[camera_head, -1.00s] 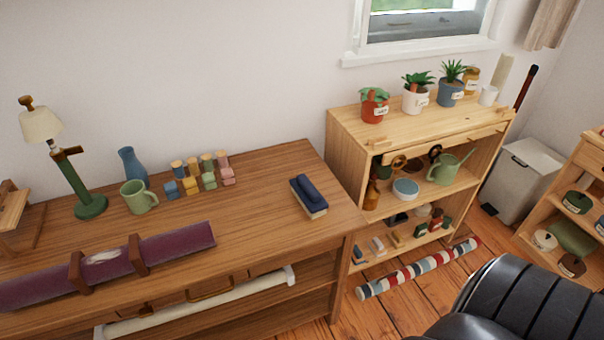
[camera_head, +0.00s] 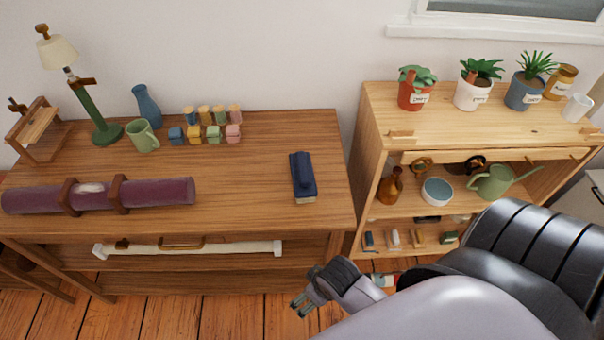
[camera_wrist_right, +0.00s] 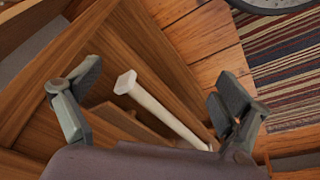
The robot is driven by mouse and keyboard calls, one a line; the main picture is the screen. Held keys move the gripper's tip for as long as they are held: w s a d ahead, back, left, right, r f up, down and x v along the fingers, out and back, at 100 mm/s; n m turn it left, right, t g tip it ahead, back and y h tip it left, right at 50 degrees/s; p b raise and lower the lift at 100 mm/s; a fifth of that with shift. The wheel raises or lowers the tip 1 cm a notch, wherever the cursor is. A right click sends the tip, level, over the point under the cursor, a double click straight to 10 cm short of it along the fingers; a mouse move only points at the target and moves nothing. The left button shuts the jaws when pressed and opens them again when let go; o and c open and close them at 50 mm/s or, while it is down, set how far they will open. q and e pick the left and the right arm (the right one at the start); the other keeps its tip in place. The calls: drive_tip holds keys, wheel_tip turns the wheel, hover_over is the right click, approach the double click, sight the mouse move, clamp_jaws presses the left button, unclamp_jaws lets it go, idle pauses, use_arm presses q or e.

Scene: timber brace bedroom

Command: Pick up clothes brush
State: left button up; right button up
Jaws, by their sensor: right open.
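The clothes brush (camera_head: 303,177) lies on the right part of the wooden table, with a dark blue back and a pale bristle edge at its near end. My right gripper (camera_head: 303,304) is low in front of the table, below its top and well apart from the brush. In the right wrist view the fingers of my right gripper (camera_wrist_right: 158,100) are spread wide with nothing held. Beyond them that view shows a white roll (camera_wrist_right: 158,107) and wooden boards. The brush is not in the wrist view. My left gripper is not in view.
The table (camera_head: 245,190) also bears a purple roll (camera_head: 155,192), a green lamp (camera_head: 98,118), a mug (camera_head: 142,136), a blue vase (camera_head: 147,106) and small coloured blocks (camera_head: 205,133). A shelf unit (camera_head: 375,130) with potted plants stands to the right. The tabletop around the brush is clear.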

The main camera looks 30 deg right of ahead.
drive_tip(key=shift+n+t+y, duration=0.3)
drive_tip(key=shift+n+y, duration=0.1)
drive_tip(key=shift+n, duration=0.3)
drive_tip(key=r, duration=0.4)
drive_tip(key=w+a+r, duration=0.1)
drive_tip(key=r, duration=0.2)
drive_tip(key=w+r, duration=0.1)
drive_tip(key=r, duration=0.3)
drive_tip(key=shift+w+a+r, duration=0.2)
drive_tip(key=shift+a+r, duration=0.1)
drive_tip(key=shift+r, duration=0.05)
drive_tip(key=w+r+n+g, duration=0.1)
drive_tip(key=w+r+n, duration=0.25)
drive_tip(key=w, duration=0.35)
drive_tip(key=w+r+n+g, duration=0.1)
drive_tip(key=w+r+n, duration=0.2)
drive_tip(key=w+n, duration=0.25)
drive_tip(key=w+d+r+g+h, duration=0.1)
drive_tip(key=w+d+r, duration=0.3)
drive_tip(key=d+r, duration=0.35)
drive_tip(key=w+d+r+g, duration=0.1)
drive_tip(key=w+d+r, duration=0.4)
drive_tip(key=d+r, duration=0.25)
drive_tip(key=p, duration=0.1)
hover_over(303, 165)
wheel_tip(303, 165, down, 11)
drive_tip(key=shift+r, duration=0.1)
drive_tip(key=shift+w+f+p, duration=0.1)
drive_tip(key=shift+f+p, duration=0.25)
drive_tip(key=shift+f, duration=2.4)
